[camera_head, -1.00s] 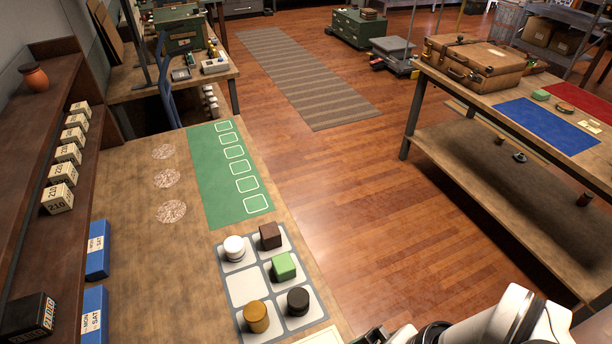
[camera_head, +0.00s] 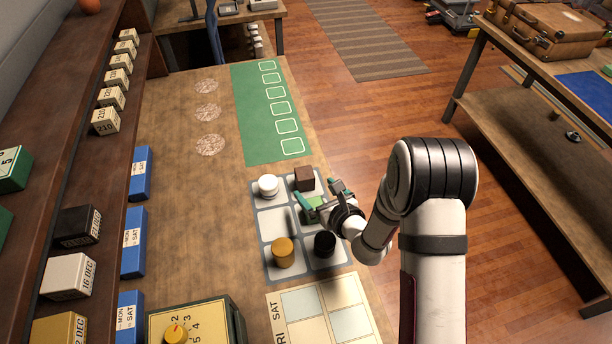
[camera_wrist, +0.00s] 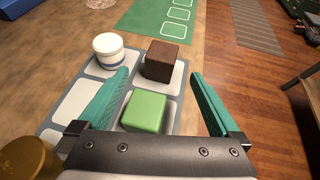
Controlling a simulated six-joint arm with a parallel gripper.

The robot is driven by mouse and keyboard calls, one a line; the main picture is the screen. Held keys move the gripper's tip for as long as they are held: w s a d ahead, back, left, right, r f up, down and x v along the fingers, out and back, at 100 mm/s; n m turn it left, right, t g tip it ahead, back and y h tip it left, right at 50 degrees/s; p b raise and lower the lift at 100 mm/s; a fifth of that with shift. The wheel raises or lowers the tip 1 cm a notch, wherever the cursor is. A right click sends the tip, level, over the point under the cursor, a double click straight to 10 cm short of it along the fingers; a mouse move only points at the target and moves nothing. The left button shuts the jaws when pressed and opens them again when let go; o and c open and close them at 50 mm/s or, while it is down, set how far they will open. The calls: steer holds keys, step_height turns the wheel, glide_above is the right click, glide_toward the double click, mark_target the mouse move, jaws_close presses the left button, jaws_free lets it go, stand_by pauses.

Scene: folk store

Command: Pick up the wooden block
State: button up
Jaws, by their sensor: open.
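The wooden block (camera_head: 304,178), a dark brown cube, sits in a cell of the grey-framed tray (camera_head: 256,206), at its far right. In the wrist view the wooden block (camera_wrist: 161,60) shows between and just beyond my fingertips. My gripper (camera_head: 318,191) is open and empty, with teal fingers over the tray's right side. In the wrist view my gripper (camera_wrist: 159,78) has a green block (camera_wrist: 145,112) below it, between the fingers and nearer the palm. The height of the fingers above the blocks is hard to tell.
A white round piece (camera_head: 268,186) stands left of the wooden block. A gold cylinder (camera_head: 283,252) and a black cylinder (camera_head: 325,243) occupy nearer cells. A green mat (camera_head: 262,120) lies beyond the tray. The worktop to the left is mostly clear.

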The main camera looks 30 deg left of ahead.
mark_target(309, 180)
steer(key=x, duration=0.6)
steer(key=shift+w+r, duration=0.15)
steer(key=shift+w, duration=0.05)
jaws_close()
